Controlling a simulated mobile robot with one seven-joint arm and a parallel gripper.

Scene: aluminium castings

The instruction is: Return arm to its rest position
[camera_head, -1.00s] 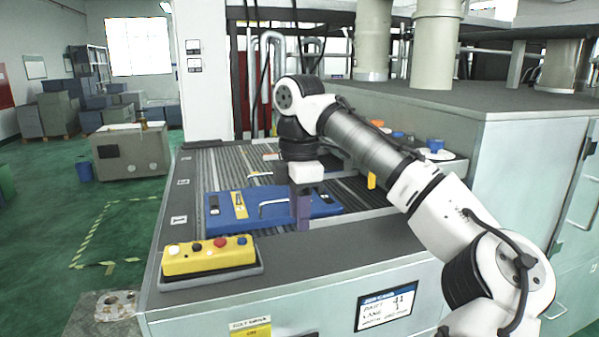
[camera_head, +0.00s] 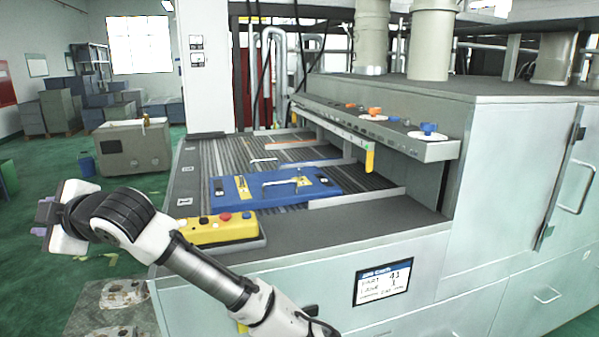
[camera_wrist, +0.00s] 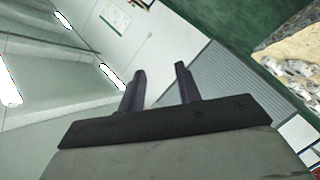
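My gripper (camera_head: 42,220) is at the far left of the head view, off to the left of the grey machine and clear of it. Its purple fingers point left, away from the machine. In the wrist view the two dark fingers of my gripper (camera_wrist: 158,78) stand apart with nothing between them. My white and grey arm reaches from the bottom of the head view up to the left, in front of the machine's left corner. It partly covers the yellow button box (camera_head: 222,231).
The blue tool plate (camera_head: 235,195) with a handle lies on the striped machine bed (camera_head: 200,165). Orange and blue knobs sit on a ledge (camera_head: 437,150) at right. A grey bin (camera_head: 130,152) stands on the green floor behind. Castings (camera_wrist: 295,68) show in the wrist view.

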